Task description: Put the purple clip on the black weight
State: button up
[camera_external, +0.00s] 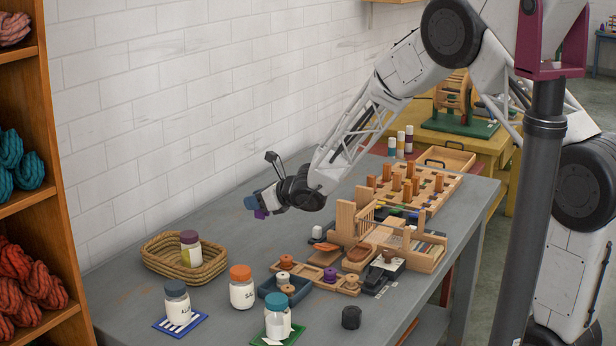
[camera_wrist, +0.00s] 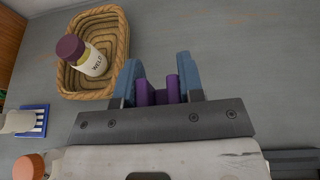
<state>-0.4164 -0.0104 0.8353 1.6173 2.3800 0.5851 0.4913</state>
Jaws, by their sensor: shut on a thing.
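My gripper (camera_external: 256,203) is in the air over the back of the grey table, to the upper right of the wicker basket in the external view. In the wrist view, its blue fingers (camera_wrist: 160,84) are shut on the purple clip (camera_wrist: 147,94). The clip also shows as a small purple patch below the fingers in the external view (camera_external: 260,214). The black weight (camera_external: 351,317) is a short dark block near the table's front edge, well apart from my gripper. It does not show in the wrist view.
The wicker basket (camera_external: 150,262) holds a jar with a purple lid (camera_external: 190,247). Several jars (camera_external: 241,287) stand at the front left. A wooden rack (camera_external: 365,225) and spool trays (camera_external: 320,276) fill the table's middle. The table around the black weight is mostly clear.

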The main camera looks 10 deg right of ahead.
jog(key=s+d+n+g, duration=0.1)
jog(key=s+d, duration=0.6)
jog(key=s, duration=1)
jog(key=s+d+f+n+g+y, duration=0.1)
jog(key=s+d, duration=0.6)
jog(key=s, duration=1)
jog(key=s+d+n+g+y, duration=0.1)
jog(key=s+d, duration=0.7)
jog(key=s, duration=0.9)
jog(key=shift+s+f+n+g, duration=0.2)
jog(key=shift+f+n+g, duration=0.1)
jog(key=shift+f+g, duration=0.15)
jog(key=shift+w+a, duration=0.15)
jog(key=shift+w, duration=0.1)
send_over(345, 310)
jog(key=shift+f, duration=0.65)
jog(key=shift+f, duration=0.15)
jog(key=shift+f, duration=1.6)
jog(key=shift+f, duration=0.15)
